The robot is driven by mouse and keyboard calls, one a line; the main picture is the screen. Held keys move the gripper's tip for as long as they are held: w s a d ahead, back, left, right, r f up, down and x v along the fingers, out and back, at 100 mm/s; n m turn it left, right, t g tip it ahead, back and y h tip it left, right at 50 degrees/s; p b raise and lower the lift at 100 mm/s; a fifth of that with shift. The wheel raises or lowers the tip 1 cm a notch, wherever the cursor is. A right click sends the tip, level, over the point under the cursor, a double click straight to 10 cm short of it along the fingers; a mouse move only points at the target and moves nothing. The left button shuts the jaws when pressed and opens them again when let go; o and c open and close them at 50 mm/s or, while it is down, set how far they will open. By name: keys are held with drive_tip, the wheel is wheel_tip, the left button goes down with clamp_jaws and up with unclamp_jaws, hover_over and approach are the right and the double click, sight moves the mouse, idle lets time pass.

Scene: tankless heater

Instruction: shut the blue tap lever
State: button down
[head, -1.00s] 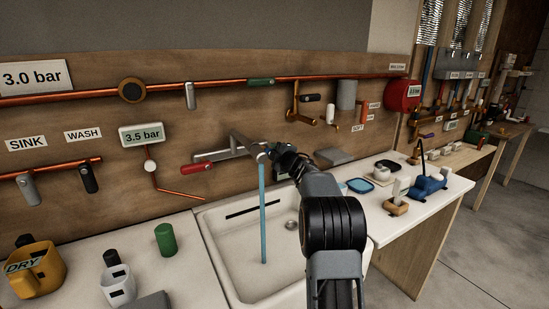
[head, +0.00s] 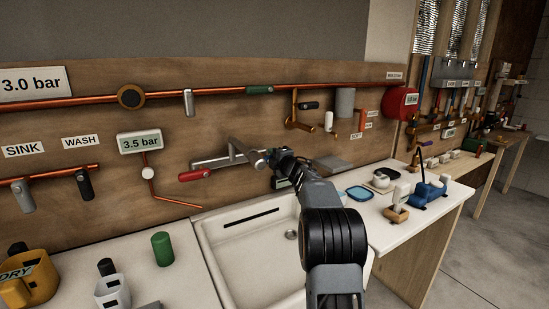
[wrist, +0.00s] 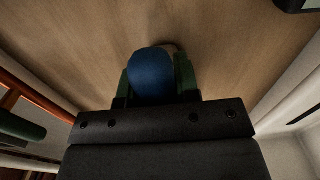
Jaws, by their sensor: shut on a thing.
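The blue tap lever (wrist: 152,75) shows in the wrist view as a rounded blue end between the two green-padded fingers of my gripper (wrist: 158,78). The gripper is shut on it. In the head view my gripper (head: 268,160) is at the right end of the grey tap (head: 222,160), and my wrist hides the blue lever there. The tap's red lever (head: 194,174) points left. No water stream shows below the spout.
A white sink (head: 250,245) lies below the tap. Copper pipes (head: 220,91) run along the wooden board behind. A green cylinder (head: 162,248) and mugs stand on the left counter. Small items, including a blue dish (head: 360,193), sit on the right counter.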

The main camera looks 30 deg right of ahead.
drive_tip(key=c, duration=0.8)
unclamp_jaws()
drive_tip(key=shift+c, duration=0.2)
drive_tip(key=s+b, duration=0.1)
drive_tip(key=s, duration=1.2)
drive_tip(key=shift+s+d+b, duration=0.15)
drive_tip(key=shift+s+b, duration=0.2)
drive_tip(key=shift+s, duration=0.05)
